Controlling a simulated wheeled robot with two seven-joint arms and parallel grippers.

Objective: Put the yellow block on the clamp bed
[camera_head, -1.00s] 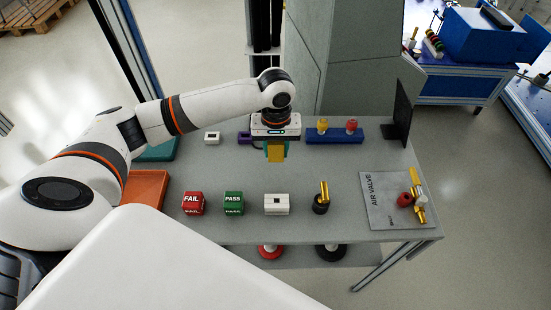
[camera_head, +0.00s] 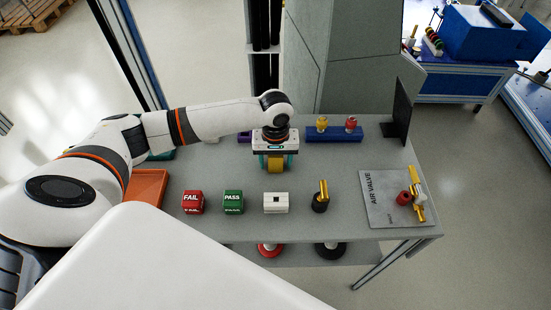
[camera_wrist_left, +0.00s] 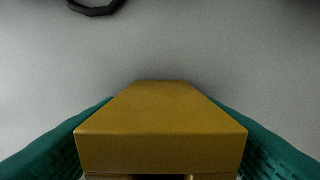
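The yellow block (camera_head: 275,163) is between the teal fingers of my left gripper (camera_head: 275,165). In the left wrist view the yellow block (camera_wrist_left: 160,125) fills the lower middle, with a teal finger pressed on each side. The gripper holds it over the grey table, behind the white block with a dark square hole (camera_head: 275,203). I cannot tell for sure which thing is the clamp bed. My right gripper does not show.
A red FAIL block (camera_head: 192,201) and a green PASS block (camera_head: 233,201) stand at the front left. A black base with a brass pin (camera_head: 320,197) is right of the white block. A blue rack (camera_head: 318,133) stands behind. An AIR VALVE board (camera_head: 380,211) lies at right.

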